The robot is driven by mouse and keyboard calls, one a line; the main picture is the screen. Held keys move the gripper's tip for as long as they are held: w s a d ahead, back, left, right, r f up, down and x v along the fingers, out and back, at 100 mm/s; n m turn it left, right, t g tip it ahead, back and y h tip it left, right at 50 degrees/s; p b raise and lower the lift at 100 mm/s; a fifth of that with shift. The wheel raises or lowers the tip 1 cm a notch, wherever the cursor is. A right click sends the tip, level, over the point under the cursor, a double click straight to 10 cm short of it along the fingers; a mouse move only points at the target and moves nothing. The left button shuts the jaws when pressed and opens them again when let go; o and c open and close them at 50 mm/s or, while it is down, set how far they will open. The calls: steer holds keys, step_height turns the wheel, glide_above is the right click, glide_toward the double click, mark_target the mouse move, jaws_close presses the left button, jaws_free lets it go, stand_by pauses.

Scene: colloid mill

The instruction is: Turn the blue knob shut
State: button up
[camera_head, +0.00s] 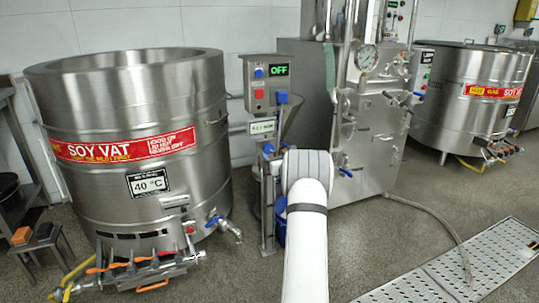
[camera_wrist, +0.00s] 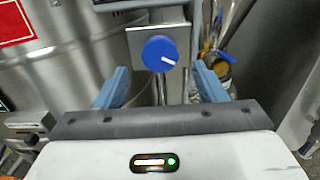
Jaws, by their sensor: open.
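The blue knob (camera_wrist: 159,53) is round, with a white mark pointing right and slightly down. It sits on a grey metal plate (camera_wrist: 136,43) on a post, near the top middle of the wrist view. My gripper (camera_wrist: 160,82) is open, with one light-blue finger to the lower left of the knob and the other to its lower right. The fingers are apart from the knob in the picture, and nothing is between them. In the head view my white arm hides most of the gripper, and I cannot clearly tell the knob there.
A steel soy vat (camera_head: 135,110) stands left, with a blue-handled valve (camera_head: 214,221) low on it. A control box (camera_head: 266,83) reading OFF stands above the post. A steel machine (camera_head: 365,120) with a gauge is right. Open floor (camera_head: 390,225) lies right of my arm.

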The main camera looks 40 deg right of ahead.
mark_target(269, 150)
steer(key=shift+b+x, duration=0.35)
steer(key=shift+x, duration=2.2)
steer(key=c, duration=0.9)
steer(key=shift+a+f, duration=0.1)
steer(key=shift+a, duration=0.1)
steer(key=shift+c, duration=0.3)
steer(key=shift+d, duration=0.1)
